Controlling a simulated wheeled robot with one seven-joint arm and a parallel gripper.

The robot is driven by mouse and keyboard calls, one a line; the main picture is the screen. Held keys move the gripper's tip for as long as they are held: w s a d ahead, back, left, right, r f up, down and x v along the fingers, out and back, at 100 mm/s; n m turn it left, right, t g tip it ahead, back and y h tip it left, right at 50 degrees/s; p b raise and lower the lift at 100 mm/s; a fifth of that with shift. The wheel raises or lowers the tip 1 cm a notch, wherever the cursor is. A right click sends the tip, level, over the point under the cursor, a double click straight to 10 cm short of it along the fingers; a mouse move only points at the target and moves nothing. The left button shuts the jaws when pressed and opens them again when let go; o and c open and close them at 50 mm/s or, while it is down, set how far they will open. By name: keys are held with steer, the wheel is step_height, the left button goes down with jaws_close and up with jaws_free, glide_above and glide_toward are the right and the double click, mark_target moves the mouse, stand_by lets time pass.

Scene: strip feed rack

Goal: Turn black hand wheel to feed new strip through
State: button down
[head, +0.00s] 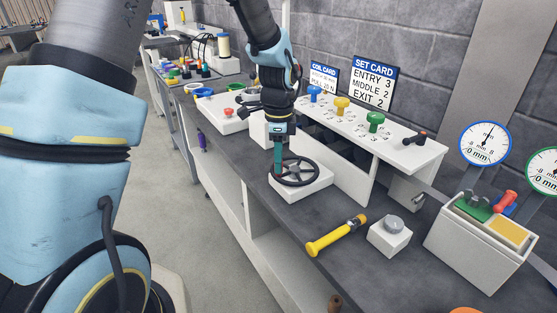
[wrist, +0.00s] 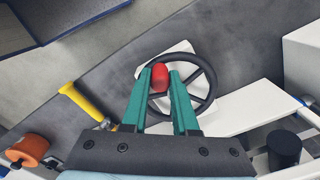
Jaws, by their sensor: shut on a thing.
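The black hand wheel (head: 318,174) lies flat on a white block (head: 302,190) on the grey bench. It also shows in the wrist view (wrist: 214,84), with its rim and spokes partly behind my fingers. My gripper (head: 278,170) points down at the wheel's near-left side. In the wrist view, my gripper's green fingers (wrist: 160,76) are shut on a red knob (wrist: 160,72) at the wheel's rim. The knob is hidden in the head view. The strip itself cannot be made out.
The white rack with blue, yellow and green knobs (head: 375,122) stands behind the wheel. A yellow-handled tool (head: 335,237), a white block with a grey dial (head: 390,235) and a white bin (head: 470,248) are to the right. The set card (head: 373,83) reads entry 3, middle 2, exit 2.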

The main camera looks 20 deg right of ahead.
mark_target(315, 170)
steer(key=shift+s, duration=0.1)
